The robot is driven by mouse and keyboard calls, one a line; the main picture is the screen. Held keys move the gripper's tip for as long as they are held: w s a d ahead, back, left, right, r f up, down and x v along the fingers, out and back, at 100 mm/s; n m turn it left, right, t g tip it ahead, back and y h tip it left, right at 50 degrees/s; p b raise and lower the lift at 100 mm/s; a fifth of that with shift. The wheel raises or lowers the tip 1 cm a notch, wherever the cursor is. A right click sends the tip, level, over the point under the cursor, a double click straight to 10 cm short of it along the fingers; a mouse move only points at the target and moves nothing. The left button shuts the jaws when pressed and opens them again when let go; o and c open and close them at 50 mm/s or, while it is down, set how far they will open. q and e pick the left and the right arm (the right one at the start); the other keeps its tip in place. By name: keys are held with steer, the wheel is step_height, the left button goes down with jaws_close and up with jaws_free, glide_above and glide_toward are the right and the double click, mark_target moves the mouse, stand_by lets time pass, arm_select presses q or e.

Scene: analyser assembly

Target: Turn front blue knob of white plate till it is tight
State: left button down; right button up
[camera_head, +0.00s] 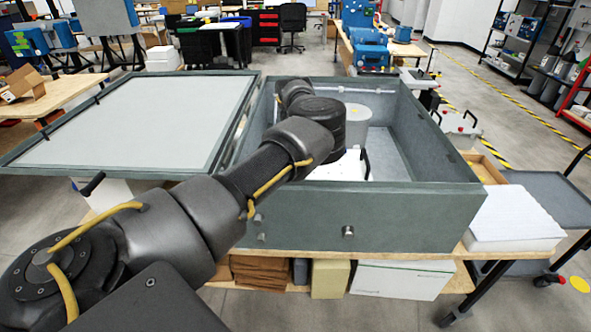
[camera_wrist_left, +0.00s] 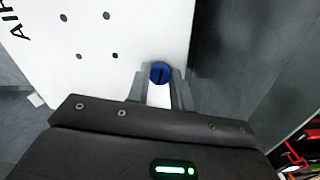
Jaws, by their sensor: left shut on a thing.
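The white plate (camera_wrist_left: 95,50) fills the upper left of the left wrist view, with several dark holes and part of some black lettering. The blue knob (camera_wrist_left: 160,72) sits near its lower edge, with a dark slot across its face. My left gripper (camera_wrist_left: 160,84) is shut on the knob, one finger on each side. In the head view my left arm reaches into the grey box (camera_head: 400,205), and the white plate (camera_head: 338,169) shows partly behind it. The arm hides the knob and the gripper there. My right gripper is in neither view.
The box's large lid (camera_head: 130,120) lies open on the left. The grey box walls stand around my left arm. A white foam block (camera_head: 512,215) sits right of the box, and a cart (camera_head: 550,195) stands beyond it.

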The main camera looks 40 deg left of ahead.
arm_select(q)
steer(key=m+p, duration=0.1)
steer(key=m, duration=0.1)
steer(key=m+p, duration=0.1)
steer(key=shift+r+m+p, duration=0.35)
steer(key=shift+m, duration=0.05)
steer(key=m+p, duration=0.3)
steer(key=shift+a+m, duration=0.1)
steer(key=shift+m, duration=0.2)
steer(key=m+p, duration=0.2)
steer(key=shift+w+m, duration=0.1)
steer(key=shift+m, duration=0.2)
steer(key=m+p, duration=0.1)
steer(key=m, duration=0.1)
steer(key=shift+m, duration=0.4)
steer(key=m+p, duration=0.1)
steer(key=m, duration=0.2)
steer(key=shift+f+m, duration=0.15)
steer(key=shift+m, duration=0.15)
steer(key=m, duration=0.5)
steer(key=shift+w, duration=0.1)
steer(key=m, duration=0.4)
steer(key=shift+m, duration=2.3)
